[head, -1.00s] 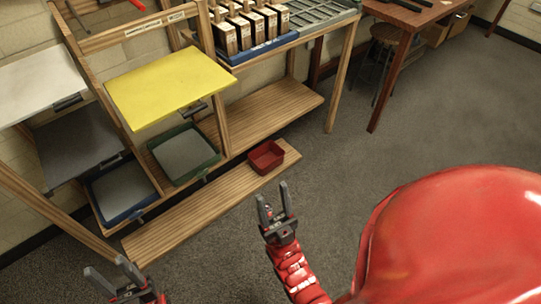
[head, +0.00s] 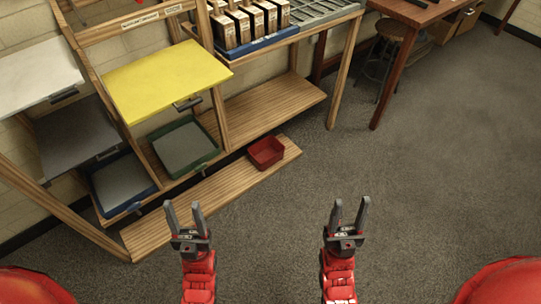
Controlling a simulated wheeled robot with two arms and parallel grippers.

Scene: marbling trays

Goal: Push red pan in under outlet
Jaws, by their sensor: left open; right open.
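The red pan (head: 266,152) is a small open square box. It sits near the right end of a low wooden plank (head: 215,192) at the front of the rack. My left gripper (head: 183,214) is open and empty, in front of the plank and left of the pan. My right gripper (head: 349,213) is open and empty over the floor, right of and nearer than the pan. Neither gripper touches the pan. I cannot make out which part is the outlet.
A green-rimmed tray (head: 213,152) and a blue-rimmed tray (head: 151,190) sit low in the rack. A yellow board (head: 168,80) and a white board (head: 38,72) are above. A lower shelf (head: 270,108) runs behind the pan.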

